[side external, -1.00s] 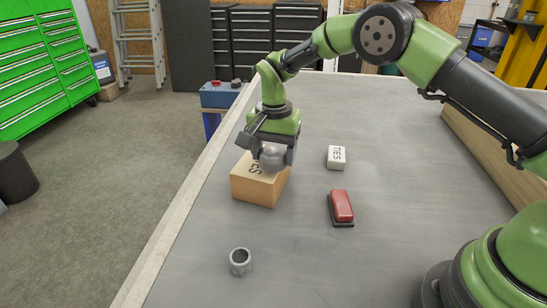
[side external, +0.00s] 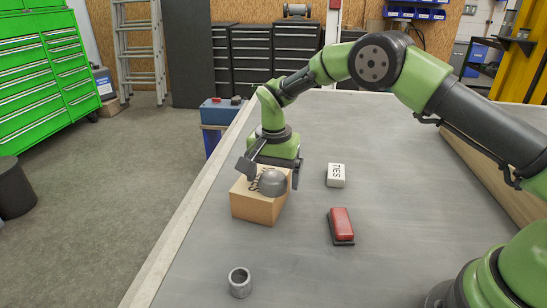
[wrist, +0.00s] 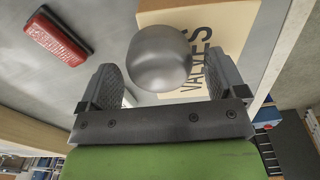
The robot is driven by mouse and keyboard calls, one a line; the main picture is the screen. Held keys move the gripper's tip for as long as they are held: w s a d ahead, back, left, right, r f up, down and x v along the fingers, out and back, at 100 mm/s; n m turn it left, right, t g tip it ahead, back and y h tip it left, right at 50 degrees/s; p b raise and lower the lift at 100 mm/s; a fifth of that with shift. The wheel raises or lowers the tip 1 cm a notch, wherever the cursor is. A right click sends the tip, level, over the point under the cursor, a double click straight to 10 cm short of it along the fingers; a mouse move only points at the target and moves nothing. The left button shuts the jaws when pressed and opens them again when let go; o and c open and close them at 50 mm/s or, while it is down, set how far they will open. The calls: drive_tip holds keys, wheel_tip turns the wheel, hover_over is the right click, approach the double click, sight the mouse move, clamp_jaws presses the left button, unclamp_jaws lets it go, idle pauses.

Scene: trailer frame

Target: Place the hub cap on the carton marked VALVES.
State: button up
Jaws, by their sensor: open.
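The hub cap (side external: 272,184) is a smooth grey metal dome. It sits on top of the tan carton (side external: 256,209), towards its right side. In the wrist view the hub cap (wrist: 160,57) covers part of the carton top (wrist: 235,20), where VALVES is printed. My gripper (side external: 272,177) is open above the carton, one finger on each side of the hub cap. In the wrist view gaps show between the hub cap and both fingers of my gripper (wrist: 162,72). The hub cap's underside is hidden.
A white box marked TIES (side external: 336,175) and a red block on a dark base (side external: 341,226) lie to the right of the carton. A grey metal ring (side external: 240,282) stands near the front. The table's left edge (side external: 187,217) runs close to the carton.

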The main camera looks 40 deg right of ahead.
wheel_tip(320, 180, up, 11)
wheel_tip(320, 180, up, 8)
drive_tip(key=n+t, duration=0.1)
drive_tip(key=n, duration=0.1)
hover_over(273, 174)
drive_tip(key=s+d, duration=0.1)
drive_tip(key=s, duration=0.3)
drive_tip(key=s+d+r+n+t+y, duration=0.1)
drive_tip(key=s+d+r+n+t, duration=0.15)
drive_tip(key=s+r, duration=0.5)
drive_tip(key=s+f+n+t, duration=0.1)
drive_tip(key=s+t, duration=0.1)
drive_tip(key=s, duration=0.6)
drive_tip(key=s+f+n+t+y, duration=0.1)
drive_tip(key=s+f, duration=0.1)
drive_tip(key=s, duration=0.6)
drive_tip(key=shift+f+t, duration=0.3)
drive_tip(key=shift+t, duration=0.05)
